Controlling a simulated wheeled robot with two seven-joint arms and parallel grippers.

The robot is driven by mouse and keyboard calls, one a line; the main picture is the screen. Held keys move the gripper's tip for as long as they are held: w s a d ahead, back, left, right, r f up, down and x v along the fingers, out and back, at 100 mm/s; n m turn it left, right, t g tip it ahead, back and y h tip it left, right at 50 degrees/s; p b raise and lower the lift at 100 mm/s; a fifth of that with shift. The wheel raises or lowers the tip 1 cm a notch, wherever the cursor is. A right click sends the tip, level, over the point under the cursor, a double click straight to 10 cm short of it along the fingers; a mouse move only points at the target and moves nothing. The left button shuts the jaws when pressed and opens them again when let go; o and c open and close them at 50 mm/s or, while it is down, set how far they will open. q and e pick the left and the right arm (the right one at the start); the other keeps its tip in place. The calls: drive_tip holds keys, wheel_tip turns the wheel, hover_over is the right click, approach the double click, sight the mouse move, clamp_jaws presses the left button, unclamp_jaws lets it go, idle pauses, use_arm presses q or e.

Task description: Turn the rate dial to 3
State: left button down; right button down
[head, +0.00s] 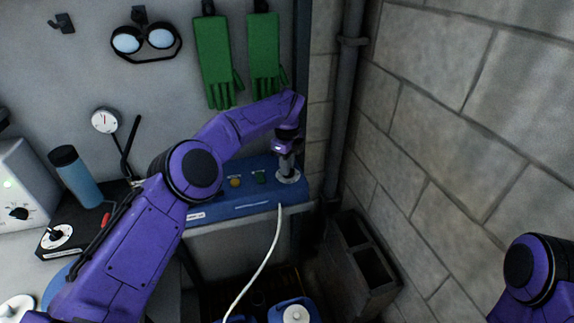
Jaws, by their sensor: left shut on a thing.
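The rate dial (288,177) sits at the right end of a blue panel box (250,190), on a pale round plate. My left gripper (286,165) points down over the dial and is shut on it. The gripper hides most of the dial, and its pointer and numbers are too small or covered to read. My right arm shows only in part at the lower right edge, and its gripper is out of view.
Green gloves (213,60) and goggles (147,39) hang on the wall behind. A pipe (346,100) and block wall (450,130) stand close on the right. A hose (262,262) runs down from the box. A blue bottle (76,178) stands at left.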

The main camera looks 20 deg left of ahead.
use_arm(q)
drive_tip(key=m, duration=0.4)
drive_tip(key=shift+f, duration=0.1)
drive_tip(key=m+p, duration=0.1)
drive_tip(key=m, duration=0.3)
drive_tip(key=shift+w+m, duration=0.1)
drive_tip(key=shift+m, duration=0.3)
drive_tip(key=m, duration=0.4)
drive_tip(key=shift+d+m+p, duration=0.15)
drive_tip(key=shift+m+p, duration=0.15)
drive_tip(key=m, duration=0.4)
drive_tip(key=shift+m, duration=0.4)
drive_tip(key=shift+d, duration=0.1)
drive_tip(key=c, duration=1.1)
unclamp_jaws()
drive_tip(key=shift+p, duration=0.3)
